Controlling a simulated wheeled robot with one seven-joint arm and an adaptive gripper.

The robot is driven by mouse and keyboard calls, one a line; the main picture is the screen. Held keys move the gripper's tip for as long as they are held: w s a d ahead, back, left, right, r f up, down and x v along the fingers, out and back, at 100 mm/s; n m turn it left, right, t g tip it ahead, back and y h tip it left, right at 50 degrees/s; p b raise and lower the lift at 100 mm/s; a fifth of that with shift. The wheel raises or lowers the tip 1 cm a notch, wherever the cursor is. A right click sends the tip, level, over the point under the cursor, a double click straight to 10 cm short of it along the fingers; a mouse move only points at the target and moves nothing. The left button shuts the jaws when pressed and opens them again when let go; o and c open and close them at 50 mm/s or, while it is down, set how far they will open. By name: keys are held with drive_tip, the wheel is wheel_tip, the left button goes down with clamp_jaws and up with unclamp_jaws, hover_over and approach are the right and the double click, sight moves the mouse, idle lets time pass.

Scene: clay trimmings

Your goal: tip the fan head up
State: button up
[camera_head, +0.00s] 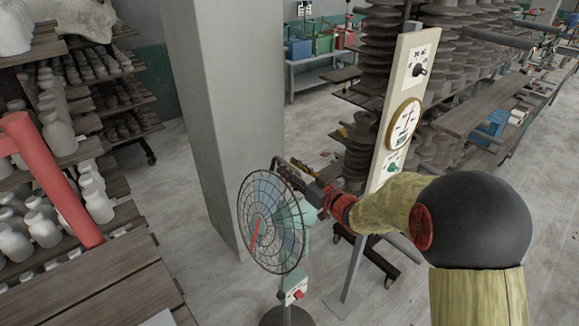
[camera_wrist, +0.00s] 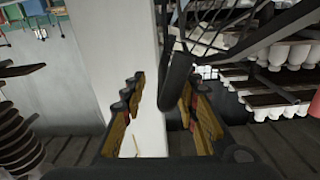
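The fan (camera_head: 272,222) stands on a pole in the middle of the head view. Its round wire cage faces left and slightly toward me, and a red mark shows on it. A small box with a red switch (camera_head: 294,291) is on the pole above the dark base. My gripper (camera_head: 287,167) is behind the cage's upper right edge, partly hidden by it. In the wrist view my gripper (camera_wrist: 163,92) has its fingers apart. A dark rounded bar (camera_wrist: 178,80) reaches down between them, nearer the right finger; I cannot tell contact. The cage wires (camera_wrist: 240,28) are at upper right.
A grey pillar (camera_head: 215,120) stands close behind the fan. A tall panel with a dial (camera_head: 403,124) stands right of it, behind my arm. Shelves of white pots (camera_head: 45,228) are at left, with a red post (camera_head: 50,178) in front. Floor left of the fan is clear.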

drive_tip(key=v, duration=1.1)
drive_tip(key=shift+s, duration=0.15)
drive_tip(key=shift+d, duration=0.1)
